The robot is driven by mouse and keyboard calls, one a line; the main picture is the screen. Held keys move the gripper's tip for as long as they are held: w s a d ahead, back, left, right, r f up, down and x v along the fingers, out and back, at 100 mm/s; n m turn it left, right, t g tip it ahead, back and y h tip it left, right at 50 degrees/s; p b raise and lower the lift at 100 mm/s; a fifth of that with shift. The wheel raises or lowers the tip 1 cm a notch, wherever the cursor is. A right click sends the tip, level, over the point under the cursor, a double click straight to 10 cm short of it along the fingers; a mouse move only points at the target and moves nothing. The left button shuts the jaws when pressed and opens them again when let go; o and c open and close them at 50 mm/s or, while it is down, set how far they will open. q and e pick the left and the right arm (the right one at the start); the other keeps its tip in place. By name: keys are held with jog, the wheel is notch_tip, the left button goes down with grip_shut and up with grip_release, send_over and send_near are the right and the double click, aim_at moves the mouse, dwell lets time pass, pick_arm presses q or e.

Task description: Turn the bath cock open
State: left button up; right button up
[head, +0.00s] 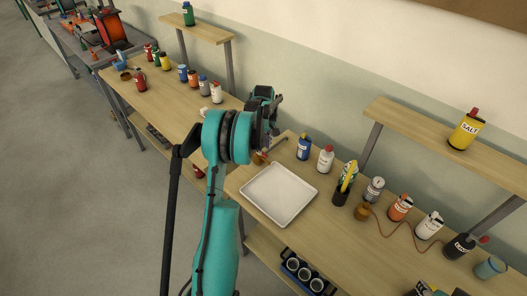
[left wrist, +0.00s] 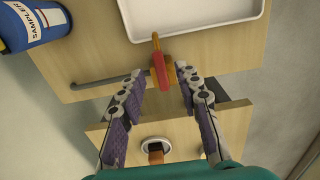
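A small lever-like part with a red body and an orange end, which looks like the bath cock (left wrist: 160,72), shows in the left wrist view just below the white tray. A thin grey bar runs beside it to the left. My left gripper (left wrist: 159,78) is open, its two purple-padded fingers standing on either side of the red part. I see gaps on both sides; whether it is lower than the fingertips is hard to tell. In the head view my left gripper (head: 264,108) is over the bench at the tray's far left, largely covering the cock. My right gripper is not in view.
A white tray (head: 279,193) lies on the bench. A blue labelled container (left wrist: 33,22) shows at the wrist view's upper left. A blue bottle (head: 304,147) and a white bottle (head: 325,159) stand behind the tray, with several bottles farther right. Floor at left is clear.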

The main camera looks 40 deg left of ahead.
pick_arm(q)
jog(key=shift+f, duration=1.35)
grip_shut()
